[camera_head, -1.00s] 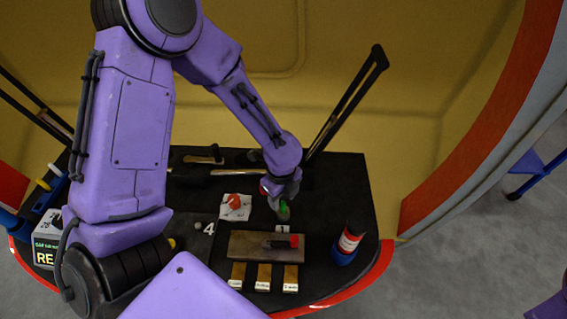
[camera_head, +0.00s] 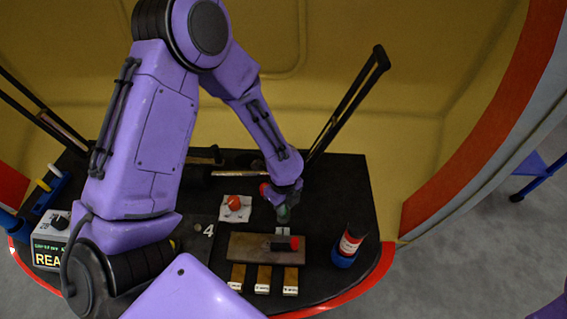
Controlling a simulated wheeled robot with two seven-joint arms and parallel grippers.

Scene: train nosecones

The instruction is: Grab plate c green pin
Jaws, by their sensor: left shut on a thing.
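My left gripper (camera_head: 284,213) is at the middle of the black console, just behind the brown plate. It points down and is shut on the green pin, which is mostly hidden by the gripper and only shows as a dark green patch. A small white label (camera_head: 282,231) lies just below the fingertips. A red-and-black handle (camera_head: 287,243) lies on the brown plate (camera_head: 246,247). My right gripper is not in view.
A red knob (camera_head: 234,203) on a white square sits left of the gripper. A red, white and black cylinder on a blue base (camera_head: 348,246) stands at the right. Three labelled tabs (camera_head: 263,279) line the front. A display box (camera_head: 50,243) is at the left.

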